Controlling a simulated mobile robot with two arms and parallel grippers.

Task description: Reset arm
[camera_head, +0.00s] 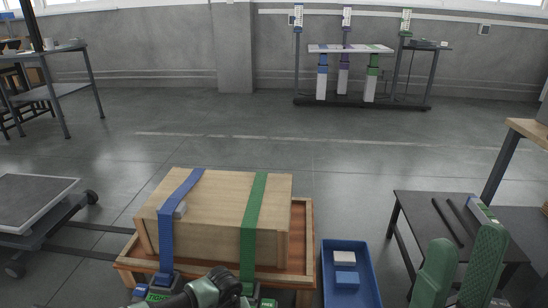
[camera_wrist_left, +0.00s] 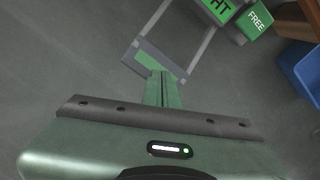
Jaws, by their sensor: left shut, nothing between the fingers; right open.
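My right gripper (camera_head: 463,238) shows at the lower right of the head view. Its two green fingers are apart and nothing is between them. It is in front of a small dark table (camera_head: 420,207). In the left wrist view my left gripper (camera_wrist_left: 158,82) points away from the camera over the grey floor. Its green fingers are together and hold nothing. A green and black part of my left arm shows at the bottom of the head view, in front of the crate.
A wooden box (camera_head: 222,210) with blue and green straps sits on a wooden crate (camera_head: 308,240). Green labels, one reading FREE (camera_wrist_left: 257,20), are close by. A blue bin (camera_head: 330,290) stands right of the crate. A cart (camera_head: 35,200) is at left.

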